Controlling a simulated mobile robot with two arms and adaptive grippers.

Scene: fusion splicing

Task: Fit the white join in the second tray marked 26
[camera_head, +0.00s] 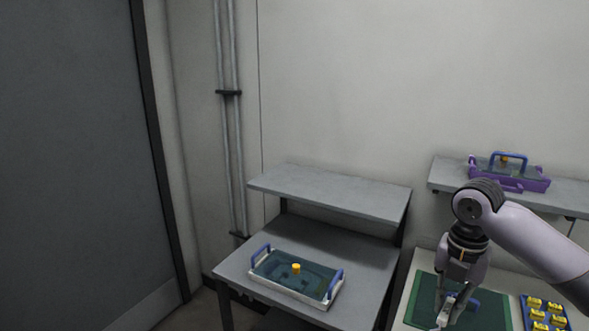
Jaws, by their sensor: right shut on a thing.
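My right gripper (449,311) points down over the green mat (490,318) at the lower right. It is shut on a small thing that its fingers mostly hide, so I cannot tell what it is. A bit of blue (475,304) shows beside the fingers. A white tray (287,291) with blue handles, a dark clear cover and a yellow knob (296,268) sits on the grey table. A purple tray (535,185) with a blue handle is on the right shelf. I can read no number on either tray. The white join is not clearly visible. My left gripper is out of view.
A blue holder (525,312) with several yellow pieces lies right of the mat. A raised grey shelf (330,199) stands over the back of the grey table (366,262). Bare tabletop surrounds the white tray. Pipes (231,120) run up the wall.

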